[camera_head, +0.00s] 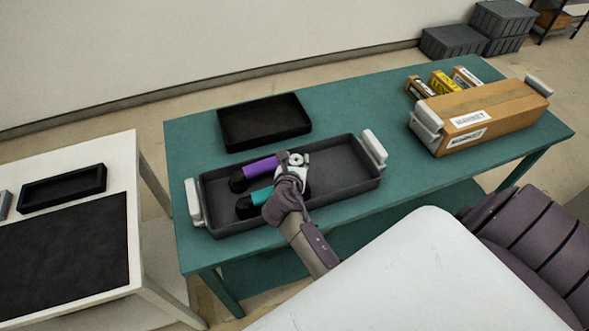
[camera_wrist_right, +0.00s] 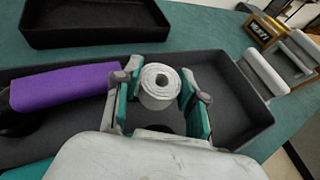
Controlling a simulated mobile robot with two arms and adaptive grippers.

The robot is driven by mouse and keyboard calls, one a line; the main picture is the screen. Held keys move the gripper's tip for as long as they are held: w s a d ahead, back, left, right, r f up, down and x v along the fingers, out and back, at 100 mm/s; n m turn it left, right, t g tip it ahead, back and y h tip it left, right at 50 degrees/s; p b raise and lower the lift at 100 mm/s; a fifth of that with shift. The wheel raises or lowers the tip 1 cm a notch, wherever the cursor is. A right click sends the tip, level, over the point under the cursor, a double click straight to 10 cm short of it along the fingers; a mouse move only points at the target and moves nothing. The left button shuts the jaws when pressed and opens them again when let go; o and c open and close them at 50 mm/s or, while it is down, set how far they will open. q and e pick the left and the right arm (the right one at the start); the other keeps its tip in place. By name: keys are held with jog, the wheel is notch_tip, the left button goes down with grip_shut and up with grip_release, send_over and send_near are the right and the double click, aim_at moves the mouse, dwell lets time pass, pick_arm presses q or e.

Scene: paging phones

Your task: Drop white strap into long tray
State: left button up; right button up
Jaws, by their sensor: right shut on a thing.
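The white strap, a small coiled roll (camera_wrist_right: 160,86), is between the fingers of my right gripper (camera_wrist_right: 160,92) in the wrist view. In the head view my right gripper (camera_head: 294,163) is over the middle of the long tray, shut on the strap, which is hard to tell from the pale fingers there. The long tray (camera_head: 345,172) is dark grey with white end handles and lies on the green table; its wall also shows in the wrist view (camera_wrist_right: 245,128). The strap appears above the tray floor; its exact height is unclear. My left gripper is not in view.
A purple piece (camera_head: 262,167) and a teal piece (camera_head: 261,196), both with black ends, lie in the tray's left half. Its right half is empty. A black tray (camera_head: 264,122) stands behind. A cardboard box (camera_head: 490,113) and small boxes (camera_head: 445,83) stand right.

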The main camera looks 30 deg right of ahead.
jog(key=o, duration=0.9)
jog(key=v, duration=0.7)
jog(key=shift+s+a+r, duration=0.15)
jog(key=shift+s+a, duration=0.05)
